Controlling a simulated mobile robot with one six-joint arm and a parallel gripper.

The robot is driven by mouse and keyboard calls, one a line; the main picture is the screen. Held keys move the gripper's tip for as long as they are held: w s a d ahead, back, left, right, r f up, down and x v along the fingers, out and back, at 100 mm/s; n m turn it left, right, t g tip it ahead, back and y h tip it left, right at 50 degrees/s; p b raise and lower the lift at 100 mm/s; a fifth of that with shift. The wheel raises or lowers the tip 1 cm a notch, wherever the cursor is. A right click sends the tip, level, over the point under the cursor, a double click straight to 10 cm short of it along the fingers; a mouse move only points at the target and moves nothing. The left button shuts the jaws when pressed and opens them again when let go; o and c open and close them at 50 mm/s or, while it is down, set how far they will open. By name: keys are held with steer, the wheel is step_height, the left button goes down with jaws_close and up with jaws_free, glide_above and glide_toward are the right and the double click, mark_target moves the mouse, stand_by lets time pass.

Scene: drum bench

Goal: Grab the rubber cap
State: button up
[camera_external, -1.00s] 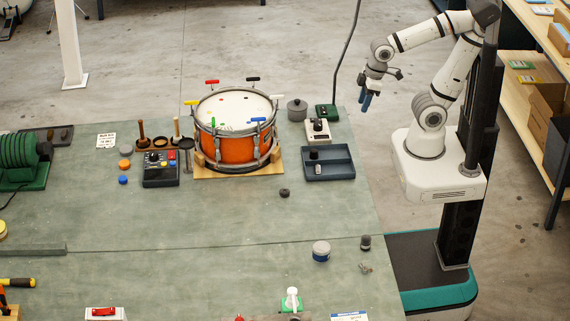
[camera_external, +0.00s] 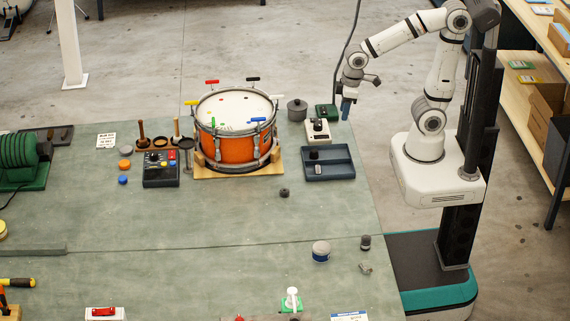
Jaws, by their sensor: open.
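I cannot tell for sure which thing is the rubber cap. A small dark round piece (camera_external: 284,193) lies alone on the green bench mat in front of the drum. A short dark cylinder (camera_external: 365,242) stands near the right edge of the bench, and a black round piece (camera_external: 314,155) sits in the dark blue tray (camera_external: 343,160). My gripper is apart from all of them.
An orange drum (camera_external: 232,148) with coloured keys stands on a wooden base. A grey lidded pot (camera_external: 297,109), a green box (camera_external: 326,112) and a white device (camera_external: 318,130) stand right of it. The middle of the mat is mostly clear.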

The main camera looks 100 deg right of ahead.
steer(key=m+g+b, duration=0.2)
glide_above(314, 150)
steer(key=f, duration=0.9)
steer(key=shift+s+d, duration=0.15)
steer(key=shift+s, duration=0.05)
steer(key=f, duration=0.8)
steer(key=shift+w, duration=0.2)
steer(key=shift+r, duration=0.1)
steer(key=c, duration=0.7)
